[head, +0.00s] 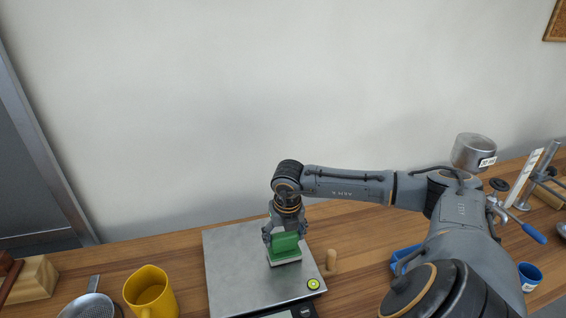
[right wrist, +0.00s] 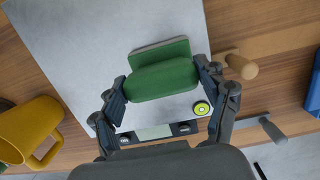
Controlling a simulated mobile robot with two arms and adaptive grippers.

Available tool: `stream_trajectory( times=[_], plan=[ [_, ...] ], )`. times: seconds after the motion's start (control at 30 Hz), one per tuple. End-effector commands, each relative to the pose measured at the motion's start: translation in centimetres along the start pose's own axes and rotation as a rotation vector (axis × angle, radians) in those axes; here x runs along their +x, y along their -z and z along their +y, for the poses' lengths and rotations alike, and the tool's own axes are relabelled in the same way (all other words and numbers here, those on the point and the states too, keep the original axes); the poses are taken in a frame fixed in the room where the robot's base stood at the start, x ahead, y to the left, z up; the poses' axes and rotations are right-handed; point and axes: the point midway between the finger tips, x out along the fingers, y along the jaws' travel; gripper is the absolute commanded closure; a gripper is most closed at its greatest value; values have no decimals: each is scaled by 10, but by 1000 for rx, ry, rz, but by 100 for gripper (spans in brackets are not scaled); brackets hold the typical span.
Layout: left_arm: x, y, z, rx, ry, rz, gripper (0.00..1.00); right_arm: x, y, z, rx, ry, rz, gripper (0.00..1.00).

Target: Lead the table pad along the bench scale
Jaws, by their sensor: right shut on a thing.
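The table pad is a green block with a grey base, seen in the head view (head: 286,246) and in the right wrist view (right wrist: 162,82). My right gripper (head: 285,238) comes down from above with its fingers on either side of the green block and is shut on it. The bench scale (head: 232,268) lies under it, a flat brushed metal plate with a display (right wrist: 155,132) along its front edge and a yellow-green round spot (head: 313,284) at the front right corner. The pad is over the plate's right half, its base at or just above the metal. My left gripper is not in view.
A yellow mug (head: 150,291) and a metal strainer (head: 88,307) stand left of the scale. A small wooden peg (head: 331,260) stands close by its right edge. A blue tray (head: 403,257) is farther right, partly behind my arm. The plate's left part is bare.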

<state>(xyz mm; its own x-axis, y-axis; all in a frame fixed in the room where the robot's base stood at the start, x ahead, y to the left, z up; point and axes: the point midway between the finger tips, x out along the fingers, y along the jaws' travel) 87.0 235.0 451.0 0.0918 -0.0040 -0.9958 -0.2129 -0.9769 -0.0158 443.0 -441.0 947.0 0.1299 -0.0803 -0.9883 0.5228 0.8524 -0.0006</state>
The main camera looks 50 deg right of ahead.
Motion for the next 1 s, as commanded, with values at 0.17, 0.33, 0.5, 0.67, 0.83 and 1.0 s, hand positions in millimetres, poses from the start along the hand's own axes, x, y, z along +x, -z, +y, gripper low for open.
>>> stream_trajectory(
  times=[0.17, 0.33, 0.5, 0.67, 0.83, 1.0],
  plan=[
    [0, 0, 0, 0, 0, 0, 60, 0, -1, 0, 0, -1, -2, 71],
    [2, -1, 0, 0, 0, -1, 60, 2, 0, 0, 0, -1, -2, 71],
    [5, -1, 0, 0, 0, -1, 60, 4, 0, 0, 0, -1, -2, 71],
    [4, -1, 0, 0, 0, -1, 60, 4, 0, 0, 0, -1, -2, 71],
    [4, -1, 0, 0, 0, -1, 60, 4, 0, 0, 0, -1, -1, 71],
    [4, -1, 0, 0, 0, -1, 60, 5, 1, 5, -1, -3, 0, 71]
  ],
)
